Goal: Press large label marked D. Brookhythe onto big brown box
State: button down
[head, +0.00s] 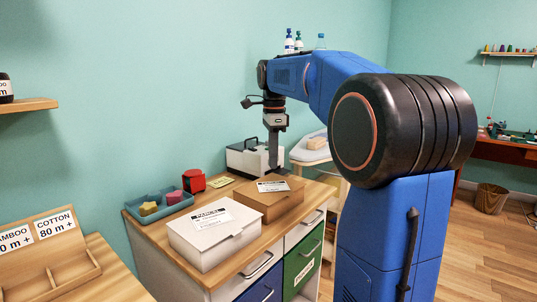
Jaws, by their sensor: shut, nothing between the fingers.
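The big brown box (283,204) lies on the wooden top of a drawer cabinet. A white label (272,186) with dark print lies on the box's top, toward its back; its name is too small to read. It looks flat, but I cannot tell whether it is stuck down. My gripper (273,166) points down, shut and empty, with its tips just above or behind the label's far edge. I cannot tell whether the tips touch the box.
A white box (218,242) with a parcel label stands left of the brown box. A blue-grey tray (158,207) with coloured blocks, a red tape measure (194,181) and a white-and-black machine (247,158) stand behind. My arm fills the right foreground.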

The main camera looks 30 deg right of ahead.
aim_at(273, 186)
jog(key=shift+m, duration=0.4)
jog(key=shift+w+d+f, duration=0.15)
jog(key=shift+w+f, duration=0.1)
jog(key=shift+f, duration=0.8)
jog(key=shift+w+d+f, duration=0.15)
jog(key=shift+w+f, duration=0.15)
jog(key=shift+f, duration=0.75)
jog(key=shift+w+d+f, duration=0.15)
jog(key=shift+w+f, duration=0.1)
jog(key=shift+f, duration=0.8)
jog(key=shift+f, duration=0.65)
notch_tip(273, 186, up, 7)
